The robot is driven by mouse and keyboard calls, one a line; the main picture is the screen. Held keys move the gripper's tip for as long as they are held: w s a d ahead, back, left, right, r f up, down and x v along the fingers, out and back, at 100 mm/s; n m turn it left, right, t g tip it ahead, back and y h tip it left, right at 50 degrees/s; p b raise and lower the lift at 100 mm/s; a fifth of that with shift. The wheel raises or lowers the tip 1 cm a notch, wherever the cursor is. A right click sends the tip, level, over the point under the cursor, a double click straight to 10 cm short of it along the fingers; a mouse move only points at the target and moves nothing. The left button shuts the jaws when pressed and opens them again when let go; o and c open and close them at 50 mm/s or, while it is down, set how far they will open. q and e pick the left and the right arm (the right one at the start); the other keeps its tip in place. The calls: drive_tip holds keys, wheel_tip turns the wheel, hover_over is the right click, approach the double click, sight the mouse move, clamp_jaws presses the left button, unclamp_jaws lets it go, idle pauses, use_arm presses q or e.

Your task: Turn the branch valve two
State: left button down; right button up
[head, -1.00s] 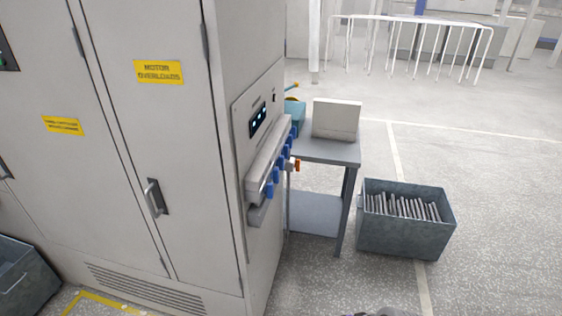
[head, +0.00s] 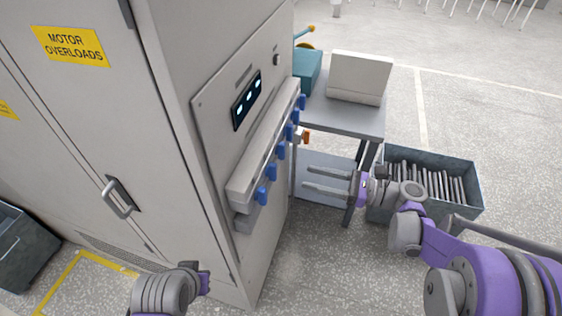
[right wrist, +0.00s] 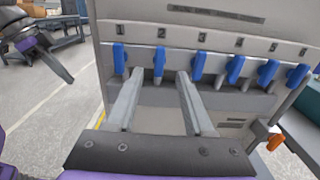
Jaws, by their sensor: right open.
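A row of blue valve handles sits on a grey manifold (head: 240,185) on the cabinet's side panel. In the right wrist view the handles stand under number labels. The handle under label 2, branch valve two (right wrist: 159,63), points down and shows between my right gripper's fingertips; it also shows in the head view (head: 271,172). My right gripper (head: 307,178) is open and empty, short of the handles, its fingers pointing at the manifold (right wrist: 160,74). My left gripper (head: 203,278) shows only partly at the bottom of the head view; its jaws are unclear.
An orange handle (head: 306,138) sits beyond the row's far end. A grey side table (head: 350,121) with a pale box (head: 359,78) and a teal box (head: 307,68) stands behind. A bin of rods (head: 470,190) is at the right. A cabinet door handle (head: 118,200) sticks out at left.

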sight(276, 169)
drive_tip(key=p+x, duration=0.1)
drive_tip(key=x, duration=0.8)
drive_tip(key=shift+w+a, duration=0.1)
drive_tip(key=shift+a, duration=0.1)
clamp_jaws()
